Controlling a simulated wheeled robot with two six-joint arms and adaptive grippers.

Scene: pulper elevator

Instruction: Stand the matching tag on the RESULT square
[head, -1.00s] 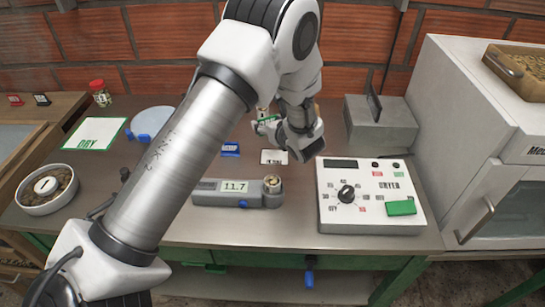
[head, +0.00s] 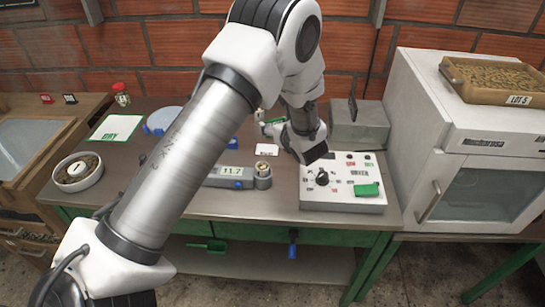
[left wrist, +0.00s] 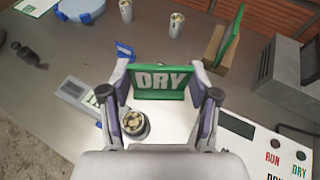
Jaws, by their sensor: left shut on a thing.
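My left gripper (head: 268,124) is shut on a green-framed tag reading DRY (left wrist: 163,80), held upright between the fingers (left wrist: 163,88) in the left wrist view. The tag shows in the head view only as a small green patch. The white card on the table, likely the RESULT square (head: 266,150), lies in front of the gripper in the head view; its lettering is too small to read. A meter (head: 232,171) showing 11.7 stands left of the card, with a filled cup (left wrist: 135,122) at its end. My right gripper is not in view.
A control panel (head: 343,200) with a knob and a green block (head: 367,190) stands to the right, beside a white oven (head: 470,165). A grey box (head: 358,128) is behind. A green-bordered sheet (head: 115,128) and a round bowl (head: 78,180) lie left.

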